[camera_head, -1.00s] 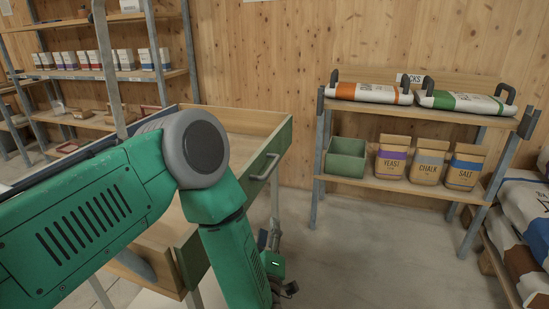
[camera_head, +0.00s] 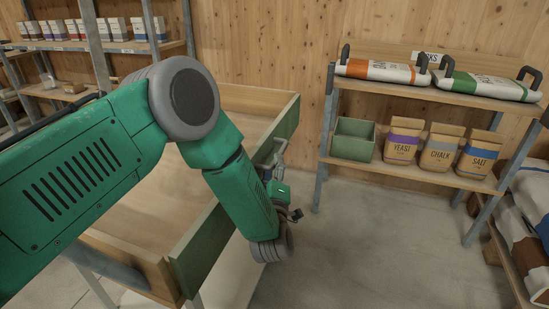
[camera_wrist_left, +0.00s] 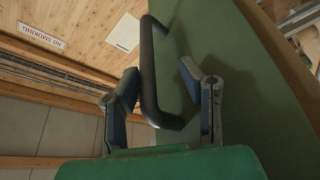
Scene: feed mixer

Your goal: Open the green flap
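The green flap (camera_head: 203,246) forms the right side of a raised wooden bin and stands upright, closed. My left arm crosses in front of its middle. In the left wrist view the flap (camera_wrist_left: 235,75) fills the right side, with a dark bar handle (camera_wrist_left: 149,75) on it. My left gripper (camera_head: 274,152) is at the handle by the flap's outer face. In the wrist view the left gripper (camera_wrist_left: 165,82) is open. One finger is on each side of the handle's bar, and the right finger is near the flap, with visible gaps. My right gripper is not in view.
A shelf on the right holds two handled sacks (camera_head: 382,71), a green box (camera_head: 353,139) and the yeast, chalk and salt bags (camera_head: 440,148). Stacked sacks (camera_head: 530,205) lie at the far right. The floor (camera_head: 385,250) between bin and shelf is clear.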

